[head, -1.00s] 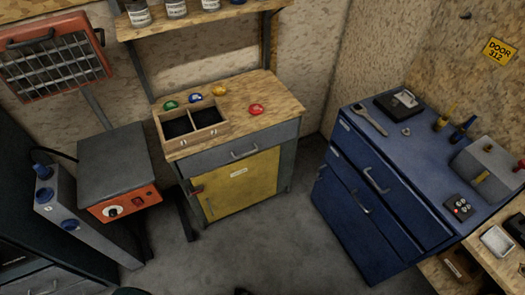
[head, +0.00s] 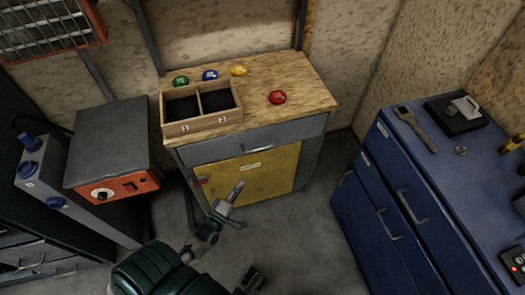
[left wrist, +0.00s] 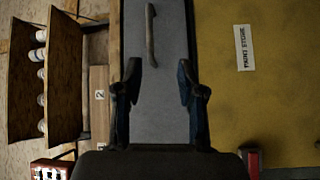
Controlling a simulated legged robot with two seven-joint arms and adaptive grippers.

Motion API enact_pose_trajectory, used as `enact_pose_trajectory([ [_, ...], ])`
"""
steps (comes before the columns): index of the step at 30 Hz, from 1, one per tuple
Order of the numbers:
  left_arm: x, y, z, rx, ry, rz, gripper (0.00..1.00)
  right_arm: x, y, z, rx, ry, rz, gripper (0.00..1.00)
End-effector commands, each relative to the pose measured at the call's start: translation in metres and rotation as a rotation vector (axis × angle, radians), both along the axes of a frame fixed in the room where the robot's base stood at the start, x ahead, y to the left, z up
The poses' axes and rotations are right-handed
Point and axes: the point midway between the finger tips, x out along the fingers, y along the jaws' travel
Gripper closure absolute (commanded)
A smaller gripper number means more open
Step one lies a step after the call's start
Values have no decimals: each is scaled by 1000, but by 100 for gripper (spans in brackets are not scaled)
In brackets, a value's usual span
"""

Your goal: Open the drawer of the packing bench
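The packing bench (head: 307,92) has a wooden top, a grey drawer (head: 205,155) and a yellow cupboard door (head: 270,178) below. The drawer is shut, with a bar handle (head: 257,147) across its front. My left gripper (head: 238,187) is in front of the yellow door, below and left of the handle in the picture. In the left wrist view my left gripper (left wrist: 160,82) is open and empty, facing the grey drawer front (left wrist: 160,110). The handle (left wrist: 151,36) lies beyond the fingertips, apart from them. A dark part at the bottom of the head view may be my right gripper; its state is unclear.
A two-compartment wooden box (head: 203,127) and several coloured discs, one red (head: 277,97), are on the bench top. A grey box with an orange front (head: 112,190) stands left. A blue cabinet (head: 385,205) stands right. Floor (head: 310,240) between is clear.

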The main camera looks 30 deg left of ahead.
Motion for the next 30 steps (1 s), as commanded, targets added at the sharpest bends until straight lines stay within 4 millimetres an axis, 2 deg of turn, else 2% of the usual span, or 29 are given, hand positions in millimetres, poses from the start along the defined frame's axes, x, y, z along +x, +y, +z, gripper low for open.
enact_pose_trajectory([
  [5,12,6,16,-53,-56,8,61,0,1,10,4,-19,0,60],
  [8,29,7,19,-52,-56,8,61,5,2,11,8,-37,2,60],
  [21,131,13,31,-47,-53,8,61,38,13,15,48,-206,11,60],
  [25,153,15,33,-47,-51,7,61,48,17,18,61,-260,13,60],
  [30,168,16,36,-47,-50,7,61,57,20,22,71,-307,15,60],
])
